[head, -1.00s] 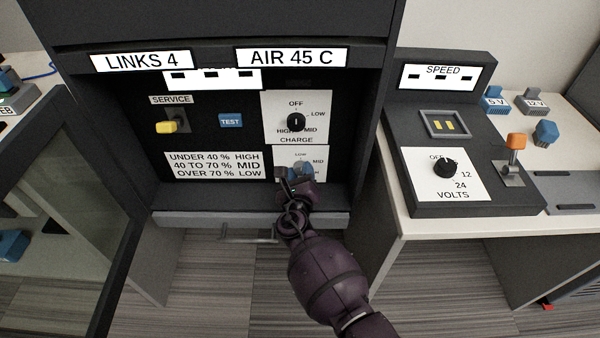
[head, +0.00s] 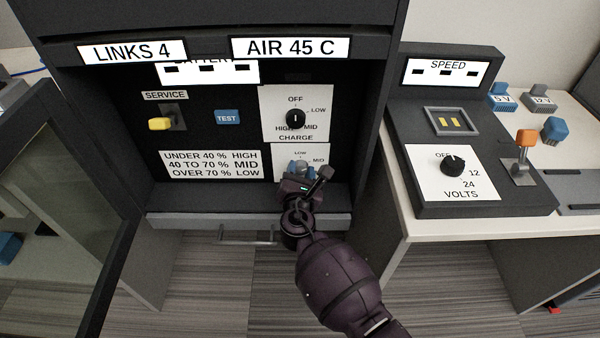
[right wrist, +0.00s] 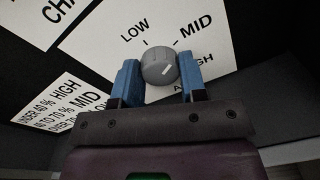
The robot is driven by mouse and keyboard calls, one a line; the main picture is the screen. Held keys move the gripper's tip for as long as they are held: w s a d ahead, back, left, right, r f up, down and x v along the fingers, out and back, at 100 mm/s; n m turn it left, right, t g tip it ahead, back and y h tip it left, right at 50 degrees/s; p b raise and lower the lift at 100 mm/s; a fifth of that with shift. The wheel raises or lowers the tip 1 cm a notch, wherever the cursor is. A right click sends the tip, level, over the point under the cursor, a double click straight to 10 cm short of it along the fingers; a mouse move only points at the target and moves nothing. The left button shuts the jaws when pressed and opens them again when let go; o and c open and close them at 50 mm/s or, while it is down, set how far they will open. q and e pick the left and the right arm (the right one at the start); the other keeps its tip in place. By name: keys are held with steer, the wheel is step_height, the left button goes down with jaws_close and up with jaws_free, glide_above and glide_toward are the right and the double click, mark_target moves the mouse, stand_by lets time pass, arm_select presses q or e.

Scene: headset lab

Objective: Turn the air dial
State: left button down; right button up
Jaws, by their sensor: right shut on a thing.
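The air dial (right wrist: 158,68) is a round grey knob on a white plate marked LOW, MID and HIGH; the lettering below is partly covered. My right gripper (right wrist: 160,82) is shut on the dial, a blue finger on each side. In the head view the right gripper (head: 301,171) covers most of the dial, low on the panel under the charge dial (head: 296,118). My left gripper is not in view.
The cabinet has a yellow service lever (head: 160,124), a blue TEST button (head: 227,117) and an instruction label (head: 211,165). A ledge (head: 180,196) runs below the panel. An open glass door (head: 65,190) stands left. A speed console (head: 470,130) is on the right table.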

steer(key=m+b, duration=0.1)
steer(key=m, duration=0.3)
steer(key=shift+f+y, duration=0.2)
steer(key=shift+y, duration=0.1)
steer(key=shift+r+m, duration=0.1)
steer(key=shift+m, duration=2.4)
steer(key=o, duration=0.9)
steer(key=shift+s+d, duration=0.1)
